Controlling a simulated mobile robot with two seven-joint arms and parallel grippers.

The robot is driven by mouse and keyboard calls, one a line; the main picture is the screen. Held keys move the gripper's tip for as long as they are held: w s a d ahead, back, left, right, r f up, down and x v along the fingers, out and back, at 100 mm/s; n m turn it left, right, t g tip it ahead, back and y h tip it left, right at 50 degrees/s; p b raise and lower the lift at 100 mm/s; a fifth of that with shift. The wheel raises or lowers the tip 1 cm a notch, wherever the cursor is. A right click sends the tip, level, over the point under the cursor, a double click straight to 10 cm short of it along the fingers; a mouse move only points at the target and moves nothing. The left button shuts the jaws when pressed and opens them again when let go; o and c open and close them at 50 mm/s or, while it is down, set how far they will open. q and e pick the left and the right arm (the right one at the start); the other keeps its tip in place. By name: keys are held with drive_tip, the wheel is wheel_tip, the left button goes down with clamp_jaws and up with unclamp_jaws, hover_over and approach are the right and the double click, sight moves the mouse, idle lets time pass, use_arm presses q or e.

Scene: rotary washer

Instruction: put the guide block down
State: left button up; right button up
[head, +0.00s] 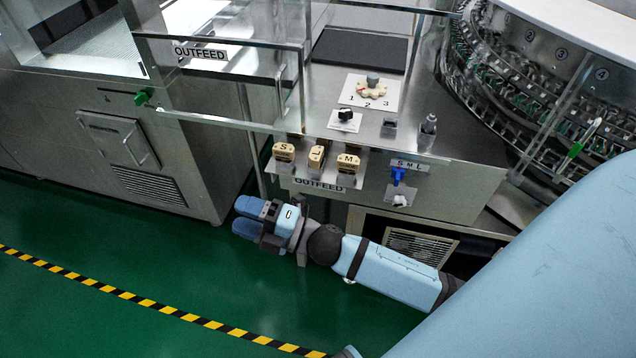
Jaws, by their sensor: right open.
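Several tan guide blocks stand on the small ledge at the front of the steel machine, above the lower OUTFEED label. The left block (284,152) is marked S and the right block (348,163) is marked M. The middle block (317,157) carries a mark I cannot read surely and looks slightly turned. My right gripper (247,215) is open, with blue fingertips pointing left. It appears empty, lower than the blocks and in front of the machine, over the green floor. My left gripper is not in view.
A blue key-like part (398,176) sits under the S M L label. The green floor (130,240) is clear.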

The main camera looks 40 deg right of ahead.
drive_tip(key=s+d+f+m+g+h, duration=0.2)
drive_tip(key=s+d+f+m+h, duration=0.1)
drive_tip(key=s+f+m+h, duration=0.2)
drive_tip(key=s+d+f+m+g+h, duration=0.3)
drive_tip(key=s+f+m+h, duration=0.2)
drive_tip(key=s+f+m, duration=0.4)
wheel_tip(320, 180, down, 4)
drive_tip(key=m, duration=0.8)
drive_tip(key=shift+d+f, duration=0.25)
drive_tip(key=shift+d, duration=0.05)
